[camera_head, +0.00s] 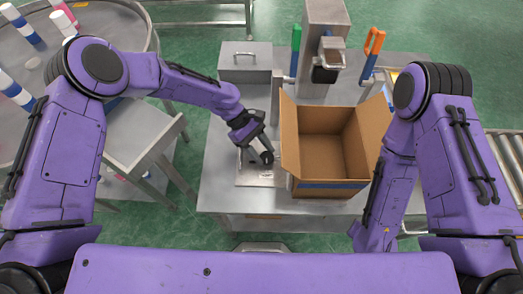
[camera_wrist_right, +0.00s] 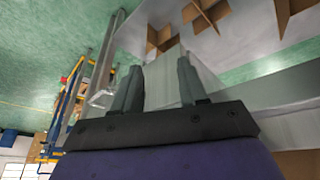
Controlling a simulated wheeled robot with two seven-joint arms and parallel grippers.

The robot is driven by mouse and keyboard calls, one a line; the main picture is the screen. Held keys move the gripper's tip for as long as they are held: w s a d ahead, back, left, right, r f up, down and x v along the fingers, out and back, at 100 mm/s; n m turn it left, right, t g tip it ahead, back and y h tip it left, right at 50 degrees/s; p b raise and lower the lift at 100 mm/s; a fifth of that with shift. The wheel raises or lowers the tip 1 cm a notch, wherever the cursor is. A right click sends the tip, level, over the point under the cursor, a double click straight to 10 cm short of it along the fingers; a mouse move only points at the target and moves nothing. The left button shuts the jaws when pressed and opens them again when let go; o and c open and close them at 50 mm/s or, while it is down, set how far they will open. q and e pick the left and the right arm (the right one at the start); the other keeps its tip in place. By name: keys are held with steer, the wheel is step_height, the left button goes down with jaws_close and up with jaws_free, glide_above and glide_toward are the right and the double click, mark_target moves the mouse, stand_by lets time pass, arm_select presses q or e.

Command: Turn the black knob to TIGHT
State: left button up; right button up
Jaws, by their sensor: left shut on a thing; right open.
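The black knob (camera_head: 266,157) sits over a metal plate (camera_head: 250,180) on the steel table, left of the open cardboard box. My left gripper (camera_head: 260,152) reaches down to it from the upper left and is shut on it. The fingers hide part of the knob, and I cannot read any marking or the TIGHT label. My right gripper (camera_wrist_right: 157,85) shows in the right wrist view with its two fingers apart and nothing between them. In the head view the right gripper is hidden below my right forearm.
An open cardboard box (camera_head: 296,140) stands close to the right of my left gripper. Behind are a metal toolbox (camera_head: 245,62), a press-like machine (camera_head: 322,40) and green-handled (camera_head: 295,45) and orange-handled (camera_head: 374,42) tools.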

stand_by(0.4)
arm_select(q)
steer(key=o, duration=1.1)
steer(key=shift+c, duration=0.2)
steer(key=b+v, duration=0.2)
steer(key=v, duration=0.8)
steer(key=shift+w+r, duration=0.2)
steer(key=shift+w, duration=0.05)
